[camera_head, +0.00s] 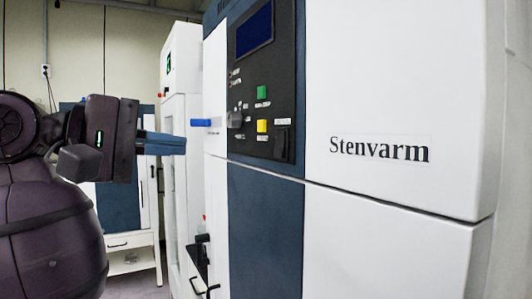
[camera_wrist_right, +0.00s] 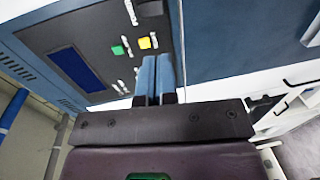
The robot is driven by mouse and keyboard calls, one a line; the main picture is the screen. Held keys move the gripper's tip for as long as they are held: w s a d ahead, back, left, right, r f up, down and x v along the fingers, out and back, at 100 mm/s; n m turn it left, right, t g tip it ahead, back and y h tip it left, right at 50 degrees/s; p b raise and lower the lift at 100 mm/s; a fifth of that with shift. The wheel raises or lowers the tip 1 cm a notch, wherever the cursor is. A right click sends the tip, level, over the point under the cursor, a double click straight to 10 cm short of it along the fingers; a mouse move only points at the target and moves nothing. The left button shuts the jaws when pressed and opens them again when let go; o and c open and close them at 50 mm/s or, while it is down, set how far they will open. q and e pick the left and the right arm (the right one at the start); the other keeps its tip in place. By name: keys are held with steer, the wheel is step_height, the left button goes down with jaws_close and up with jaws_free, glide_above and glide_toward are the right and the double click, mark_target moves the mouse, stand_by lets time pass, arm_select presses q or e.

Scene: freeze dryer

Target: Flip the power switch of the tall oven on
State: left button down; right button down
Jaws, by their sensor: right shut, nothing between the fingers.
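The tall white and blue oven (camera_head: 395,75), marked "Stenvarm", fills the right of the head view. Its black control panel (camera_head: 245,75) carries a dark blue display (camera_head: 254,28), a green button (camera_head: 262,92), a yellow button (camera_head: 262,126) and a grey knob (camera_head: 236,120). A black switch (camera_head: 282,141) sits at the lower right of the panel. My right gripper (camera_head: 184,144) is left of the panel, apart from the switch, with its blue fingers together and empty. In the wrist view the shut fingers (camera_wrist_right: 157,58) appear in front of the panel (camera_wrist_right: 45,38). My left gripper is out of view.
A blue handle (camera_head: 200,122) sticks out left of the panel, close to my fingertips in the picture. A tall white cabinet (camera_head: 181,60) stands behind. A white shelf unit (camera_head: 130,258) is at the back left.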

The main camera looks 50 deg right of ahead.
steer(key=p, duration=0.2)
glide_toward(278, 155)
steer(key=x, duration=0.6)
steer(key=shift+d+r, duration=0.1)
steer(key=shift+d, duration=0.1)
steer(key=shift+s+d, duration=0.15)
steer(key=shift+d, duration=0.4)
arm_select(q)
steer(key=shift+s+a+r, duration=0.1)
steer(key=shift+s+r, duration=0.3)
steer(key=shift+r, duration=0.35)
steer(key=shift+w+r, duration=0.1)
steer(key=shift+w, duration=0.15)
